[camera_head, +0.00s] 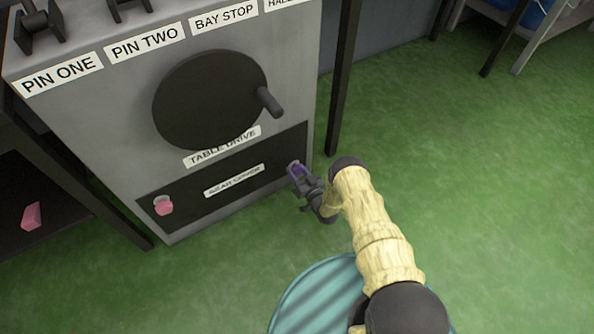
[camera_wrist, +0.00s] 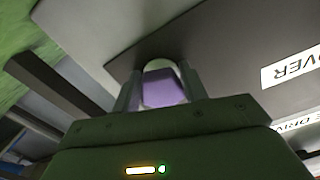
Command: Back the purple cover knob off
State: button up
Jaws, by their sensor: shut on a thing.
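The purple cover knob (camera_head: 297,169) sits at the right end of the dark gear cover panel (camera_head: 190,210), low on the front of the grey cabinet. In the wrist view the purple knob (camera_wrist: 163,88) lies between my two fingers, against the dark panel. My gripper (camera_head: 300,178) is shut on it, reaching in from the right. A pink knob (camera_head: 163,205) sits at the panel's left end. The panel's label is partly legible in the wrist view. The fingers hide the sides of the purple knob.
A dark round wheel with a handle (camera_head: 210,100), labelled TABLE DRIVE, is above the panel. Levers stand on the cabinet top. A pink block (camera_head: 32,215) lies on a dark shelf at left. A dark post (camera_head: 343,80) stands right of the cabinet. Green floor is clear at right.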

jog(key=shift+d+n, duration=0.1)
jog(key=shift+n, duration=0.7)
jog(key=shift+f, duration=0.1)
jog(key=o, duration=1)
jog(key=shift+c, duration=0.2)
